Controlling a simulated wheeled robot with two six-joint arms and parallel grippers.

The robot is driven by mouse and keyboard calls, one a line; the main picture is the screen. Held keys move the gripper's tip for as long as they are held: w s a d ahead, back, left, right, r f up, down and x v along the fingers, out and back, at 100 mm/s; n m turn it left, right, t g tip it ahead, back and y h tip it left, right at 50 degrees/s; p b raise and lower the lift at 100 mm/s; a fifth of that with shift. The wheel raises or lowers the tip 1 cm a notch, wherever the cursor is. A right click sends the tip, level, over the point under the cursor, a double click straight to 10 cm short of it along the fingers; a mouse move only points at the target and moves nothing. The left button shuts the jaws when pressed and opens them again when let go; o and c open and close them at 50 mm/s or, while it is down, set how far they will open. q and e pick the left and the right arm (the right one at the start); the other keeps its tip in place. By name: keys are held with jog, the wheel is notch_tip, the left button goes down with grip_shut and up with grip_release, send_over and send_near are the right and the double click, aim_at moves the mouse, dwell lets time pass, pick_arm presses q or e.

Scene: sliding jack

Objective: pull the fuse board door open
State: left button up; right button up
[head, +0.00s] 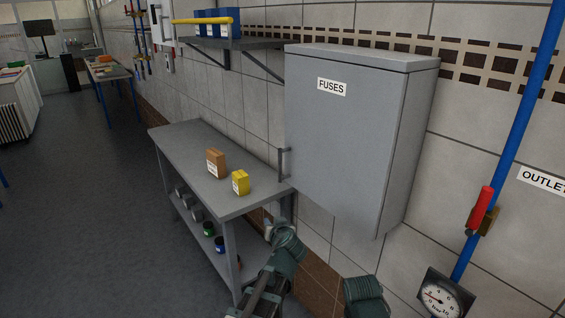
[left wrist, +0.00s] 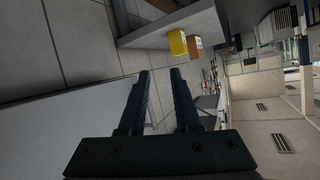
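The fuse board (head: 345,150) is a grey wall cabinet labelled FUSES, in the right half of the head view. Its door looks shut. An upright bar handle (head: 283,163) sits on the door's left edge. My left arm reaches up from the bottom of the head view, with its end below the handle and apart from it. In the left wrist view my left gripper (left wrist: 160,76) has its two fingers apart with nothing held between them. A plain pale grey surface lies left of the fingers there, perhaps the fuse board door. My right gripper is not seen.
A grey table (head: 195,160) stands left of the fuse board, with a brown box (head: 216,164) and a yellow box (head: 240,183) on it. A shelf (head: 225,42) is above. A blue pipe (head: 510,140) and a gauge (head: 441,299) are at right. Floor at left is clear.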

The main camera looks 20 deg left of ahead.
aim_at(280, 163)
pick_arm(q)
jog(key=w+a+r+m+t+h, duration=0.2)
jog(key=w+r+t+h, duration=0.2)
jog(key=w+r+t, duration=0.35)
jog(key=shift+g, duration=0.65)
jog(key=w, duration=0.5)
jog(key=w+a+r, duration=0.1)
jog(key=w, duration=0.3)
jog(key=w+a+r, duration=0.1)
jog(key=w, duration=0.4)
jog(key=shift+w+p, duration=0.3)
grip_shut()
